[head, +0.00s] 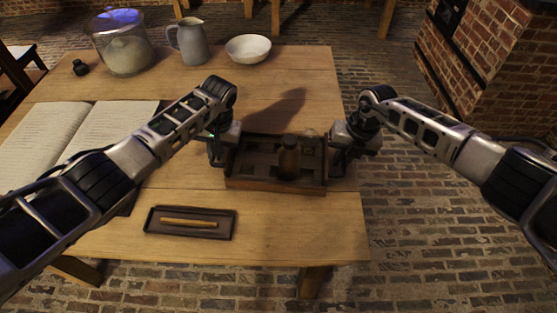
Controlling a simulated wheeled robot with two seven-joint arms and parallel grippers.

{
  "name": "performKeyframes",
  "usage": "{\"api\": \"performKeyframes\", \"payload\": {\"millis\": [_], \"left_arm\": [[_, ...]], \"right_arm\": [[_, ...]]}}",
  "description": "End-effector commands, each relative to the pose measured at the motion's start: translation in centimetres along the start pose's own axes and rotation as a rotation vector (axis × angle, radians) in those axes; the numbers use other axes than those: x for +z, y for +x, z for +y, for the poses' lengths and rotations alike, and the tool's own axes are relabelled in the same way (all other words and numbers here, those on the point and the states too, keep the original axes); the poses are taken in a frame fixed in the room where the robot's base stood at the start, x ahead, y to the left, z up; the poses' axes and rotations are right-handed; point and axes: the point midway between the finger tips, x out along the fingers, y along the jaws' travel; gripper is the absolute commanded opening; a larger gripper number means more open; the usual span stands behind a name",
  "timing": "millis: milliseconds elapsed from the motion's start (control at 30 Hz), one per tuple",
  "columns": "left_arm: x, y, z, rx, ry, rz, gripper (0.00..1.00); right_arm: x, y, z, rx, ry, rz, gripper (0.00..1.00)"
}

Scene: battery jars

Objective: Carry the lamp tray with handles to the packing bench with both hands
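The lamp tray (260,184), a dark wooden tray with low walls, rests on or just above the wooden table near its right edge. A brown bottle-like item (289,160) stands in it, with other small dark pieces behind. My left gripper (221,152) is at the tray's left end and my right gripper (338,158) is at its right end. The handles are hidden by the grippers and shadow, so whether the fingers are closed on them cannot be seen. I cannot identify the packing bench in this view.
The wooden table (300,235) also bears an open book (85,135), a small dark tray (160,231) with a brown stick, a glass jar (124,50), a grey pitcher (191,44) and a white bowl (248,48). Brick floor lies right; a brick structure (490,50) stands back right.

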Motion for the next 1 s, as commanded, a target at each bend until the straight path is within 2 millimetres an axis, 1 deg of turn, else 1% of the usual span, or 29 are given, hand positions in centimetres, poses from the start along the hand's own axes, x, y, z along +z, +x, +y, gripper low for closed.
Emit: {"api": "performKeyframes", "payload": {"millis": [267, 367, 467, 800, 900, 1000], "left_arm": [[-0.1, -0.3, 0.0, 0.0, 0.0, 0.002, 0.0], [-0.1, -0.7, -0.1, 0.0, -0.001, 0.003, 0.0], [-0.1, -1.4, -0.3, 0.0, -0.001, 0.002, 0.0], [-0.1, -4.7, -1.0, 0.0, -0.001, 0.002, 0.0], [-0.1, -5.1, -1.1, 0.0, -0.001, 0.002, 0.0], [-0.1, -5.1, -1.1, 0.0, -0.001, 0.001, 0.0]], "right_arm": [[0.1, -0.3, 0.1, 0.002, 0.0, -0.002, 0.0], [0.1, -0.7, 0.1, 0.002, 0.0, -0.003, 0.0], [0.1, -1.4, 0.3, 0.002, 0.0, -0.003, 0.0], [0.1, -4.7, 0.9, 0.001, 0.001, -0.002, 0.0], [0.1, -5.2, 0.9, 0.001, 0.001, -0.002, 0.0], [0.1, -5.2, 0.9, 0.001, 0.001, -0.002, 0.0]]}}
